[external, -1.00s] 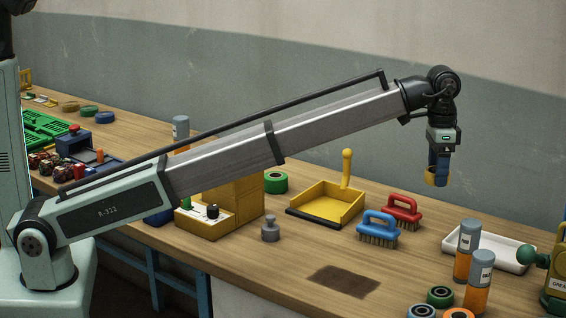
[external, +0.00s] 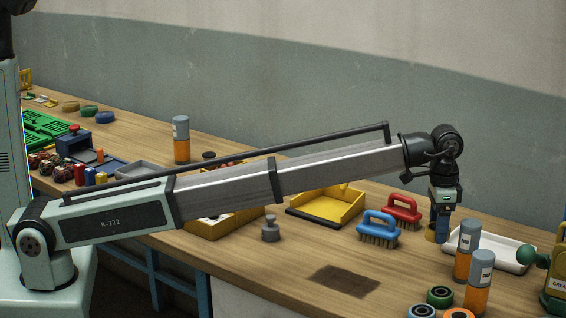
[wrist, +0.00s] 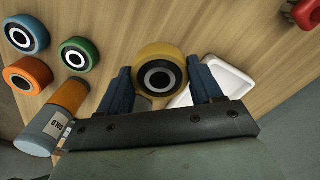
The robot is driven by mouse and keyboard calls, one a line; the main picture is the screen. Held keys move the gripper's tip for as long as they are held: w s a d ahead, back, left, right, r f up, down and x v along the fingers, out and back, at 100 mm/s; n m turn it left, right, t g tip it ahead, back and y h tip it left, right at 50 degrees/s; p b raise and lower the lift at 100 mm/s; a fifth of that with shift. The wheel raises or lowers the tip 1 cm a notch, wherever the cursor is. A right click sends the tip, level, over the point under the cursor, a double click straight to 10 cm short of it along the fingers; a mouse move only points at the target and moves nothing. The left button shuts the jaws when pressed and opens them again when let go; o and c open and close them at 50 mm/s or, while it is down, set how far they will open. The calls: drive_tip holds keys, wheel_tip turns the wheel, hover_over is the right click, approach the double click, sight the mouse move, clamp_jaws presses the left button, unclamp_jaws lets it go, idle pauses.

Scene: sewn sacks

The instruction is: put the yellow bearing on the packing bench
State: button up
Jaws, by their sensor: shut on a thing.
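The yellow bearing (wrist: 160,70) is a thick yellow ring with a dark and white centre. In the wrist view it sits between the blue fingers of my gripper (wrist: 160,88), which is shut on it.
A white tray (external: 500,250) is just right of my gripper. Two orange-and-grey bottles (external: 467,250) stand in front, with green (external: 440,297), orange and blue bearings nearby. A red brush (external: 403,210) and a blue brush (external: 378,229) are to the left. Bare bench lies further front-left.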

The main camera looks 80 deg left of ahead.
sight(433, 270)
drive_tip(key=shift+f, duration=4.2)
drive_tip(key=shift+f, duration=0.1)
drive_tip(key=o, duration=1.3)
wheel_tip(433, 270, up, 12)
drive_tip(key=shift+r, duration=0.1)
